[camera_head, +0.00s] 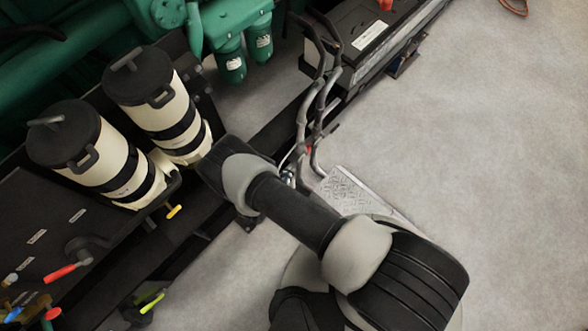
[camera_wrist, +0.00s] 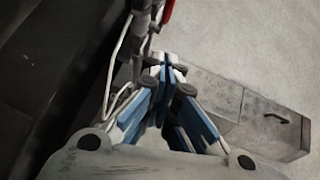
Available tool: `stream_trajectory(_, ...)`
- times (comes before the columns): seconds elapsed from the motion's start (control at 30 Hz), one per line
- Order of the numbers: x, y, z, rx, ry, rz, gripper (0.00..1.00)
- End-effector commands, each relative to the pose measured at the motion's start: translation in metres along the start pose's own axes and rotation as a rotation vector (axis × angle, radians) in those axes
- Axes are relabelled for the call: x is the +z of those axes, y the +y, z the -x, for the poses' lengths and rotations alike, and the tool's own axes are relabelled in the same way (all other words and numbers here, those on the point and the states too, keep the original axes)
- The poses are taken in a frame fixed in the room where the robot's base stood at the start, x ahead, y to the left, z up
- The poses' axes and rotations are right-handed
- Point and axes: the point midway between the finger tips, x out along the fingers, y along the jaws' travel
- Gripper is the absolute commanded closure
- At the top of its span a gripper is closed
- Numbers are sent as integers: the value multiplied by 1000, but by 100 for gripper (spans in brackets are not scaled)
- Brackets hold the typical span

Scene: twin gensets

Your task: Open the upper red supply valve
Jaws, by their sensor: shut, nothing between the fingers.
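A red lever handle (camera_head: 62,272) sits on a dark valve body on the black panel at the lower left of the head view. A second, smaller red handle (camera_head: 53,313) shows below it at the picture's edge. I cannot tell for certain which is the upper supply valve. My gripper (camera_wrist: 167,66) is shut and empty in the wrist view, its blue-padded fingers together. In the head view it is mostly hidden behind my arm, well to the right of the red handles. A red piece (camera_wrist: 168,11) shows beyond the fingertips in the wrist view; what it belongs to is unclear.
Two cream canisters with black lids (camera_head: 107,165) (camera_head: 158,100) stand above the panel. A yellow handle (camera_head: 174,211) and a yellow-green handle (camera_head: 152,303) are nearby. Dark cables (camera_head: 318,95) run beside a battery (camera_head: 357,33). A tread-plate step (camera_head: 345,193) lies near my arm. Floor at right is clear.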

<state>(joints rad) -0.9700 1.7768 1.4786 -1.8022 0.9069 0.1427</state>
Motion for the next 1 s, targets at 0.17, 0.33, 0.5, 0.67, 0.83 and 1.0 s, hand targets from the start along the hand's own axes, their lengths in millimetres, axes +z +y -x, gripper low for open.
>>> stream_trajectory(0.17, -2, -3, -38, -7, 0, -6, 100)
stream_trajectory(0.33, -2, -3, -76, -7, 0, -8, 100)
stream_trajectory(0.5, 10, -2, -101, -7, -1, -8, 100)
stream_trajectory(0.67, 24, -2, -112, -5, 0, -6, 100)
stream_trajectory(0.83, 29, -2, -116, -4, 0, -4, 100)
stream_trajectory(1.0, 29, -2, -116, -4, 0, -4, 100)
